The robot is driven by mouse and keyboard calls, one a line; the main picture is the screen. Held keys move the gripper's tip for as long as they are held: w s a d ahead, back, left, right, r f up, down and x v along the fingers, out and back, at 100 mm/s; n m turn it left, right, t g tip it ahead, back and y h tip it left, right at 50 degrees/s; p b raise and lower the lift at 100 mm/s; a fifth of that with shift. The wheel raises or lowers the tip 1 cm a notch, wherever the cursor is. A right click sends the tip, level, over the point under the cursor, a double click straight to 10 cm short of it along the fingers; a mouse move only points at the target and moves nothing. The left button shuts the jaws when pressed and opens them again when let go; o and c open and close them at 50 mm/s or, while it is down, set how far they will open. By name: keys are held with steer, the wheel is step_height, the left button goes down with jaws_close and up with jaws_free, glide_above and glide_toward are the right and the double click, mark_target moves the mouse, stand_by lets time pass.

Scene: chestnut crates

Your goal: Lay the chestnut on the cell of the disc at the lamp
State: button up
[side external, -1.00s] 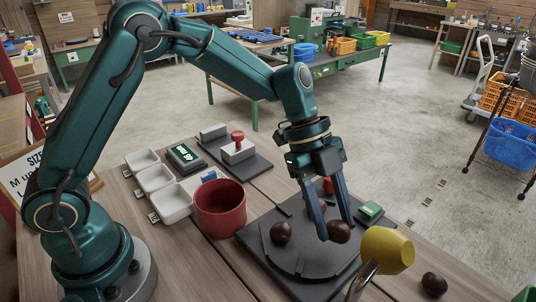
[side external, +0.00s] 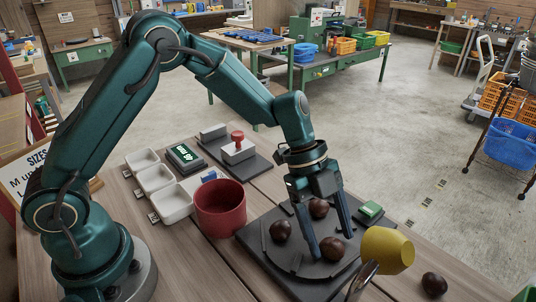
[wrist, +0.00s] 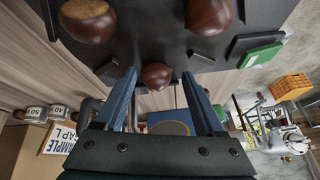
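A dark disc (side external: 300,262) lies on a dark square board, with raised dividers marking its cells. One brown chestnut (side external: 331,248) rests on the disc near the yellow lamp (side external: 387,250). My gripper (side external: 331,246) points down over it with a finger on each side. In the wrist view this chestnut (wrist: 157,76) sits between the fingertips (wrist: 159,73) with a gap on both sides, so the gripper looks open. Two more chestnuts lie on the disc, one at its left (side external: 280,231) and one at its back (side external: 319,208).
Another chestnut (side external: 434,284) lies on the table right of the lamp. A red pot (side external: 220,207) stands left of the disc board. A green-topped block (side external: 370,210) sits at the board's right corner. White trays (side external: 155,179) and a red-knobbed stamp (side external: 238,147) stand farther back.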

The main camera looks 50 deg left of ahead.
steer(key=shift+s, duration=0.15)
steer(key=v, duration=1.1)
steer(key=s+a+r+n+t+y, duration=0.1)
steer(key=s+a+n+t+y, duration=0.1)
steer(key=s+n, duration=0.5)
steer(key=s+a+r+n+t+y, duration=0.1)
steer(key=s+a+n+t+y, duration=0.2)
steer(key=s+a+n, duration=0.4)
steer(key=s+n, duration=0.1)
steer(key=n, duration=0.5)
steer(key=shift+s+a+r+n+t+y, duration=0.25)
steer(key=shift+s+n+t+y, duration=0.05)
steer(key=shift+n+y, duration=0.1)
